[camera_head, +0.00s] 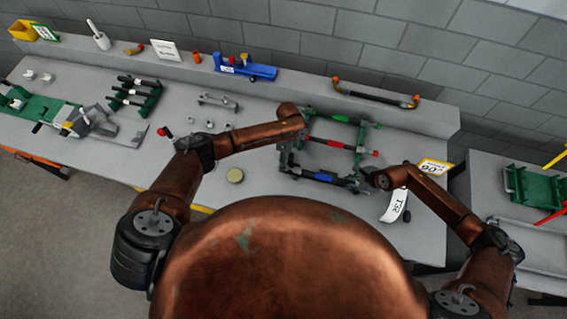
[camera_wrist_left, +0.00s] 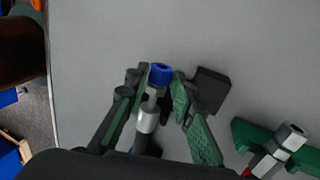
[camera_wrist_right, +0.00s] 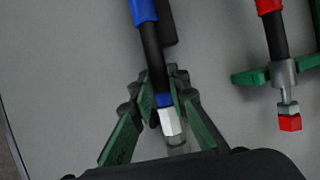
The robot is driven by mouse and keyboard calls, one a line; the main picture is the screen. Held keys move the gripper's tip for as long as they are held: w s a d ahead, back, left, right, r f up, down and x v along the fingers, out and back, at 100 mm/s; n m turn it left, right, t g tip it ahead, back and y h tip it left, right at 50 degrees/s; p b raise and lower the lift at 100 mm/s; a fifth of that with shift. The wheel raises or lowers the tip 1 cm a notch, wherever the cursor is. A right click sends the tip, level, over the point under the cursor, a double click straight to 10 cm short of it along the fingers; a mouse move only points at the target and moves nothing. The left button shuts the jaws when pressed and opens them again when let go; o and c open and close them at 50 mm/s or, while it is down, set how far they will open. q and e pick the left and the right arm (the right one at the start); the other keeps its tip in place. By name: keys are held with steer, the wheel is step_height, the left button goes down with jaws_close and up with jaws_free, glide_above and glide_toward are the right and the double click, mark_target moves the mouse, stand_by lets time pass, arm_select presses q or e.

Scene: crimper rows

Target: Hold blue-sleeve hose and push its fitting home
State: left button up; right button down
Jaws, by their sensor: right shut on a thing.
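The blue-sleeve hose (camera_head: 322,178) lies at the near side of a green holder frame, between my two grippers. My right gripper (camera_wrist_right: 165,92) is shut on this hose near one end; a blue ring and a silver hex fitting (camera_wrist_right: 170,122) show at its fingers. The hose's blue sleeve (camera_wrist_right: 142,10) lies further along. My left gripper (camera_wrist_left: 158,76) has its fingers on both sides of a blue-tipped fitting (camera_wrist_left: 161,74), apparently open. A narrow metal stem shows between the blue tip and the grey ferrule (camera_wrist_left: 147,120). In the head view the left gripper (camera_head: 285,158) is partly hidden by its arm.
A red-sleeve hose (camera_head: 330,143) and a green-sleeve hose (camera_head: 335,117) lie parallel behind. A white tag (camera_head: 394,205) and a yellow tag (camera_head: 435,167) are near my right arm. A raised ledge (camera_head: 300,85) runs behind.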

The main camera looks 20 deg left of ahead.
arm_select(q)
jaws_close()
steer(key=shift+d, duration=0.1)
steer(key=shift+d, duration=1.5)
arm_select(e)
steer(key=shift+a, duration=0.1)
arm_select(q)
steer(key=shift+o, duration=0.5)
jaws_free()
steer(key=o, duration=0.3)
steer(key=shift+a, duration=0.1)
steer(key=shift+o, duration=0.2)
steer(key=v, duration=1.2)
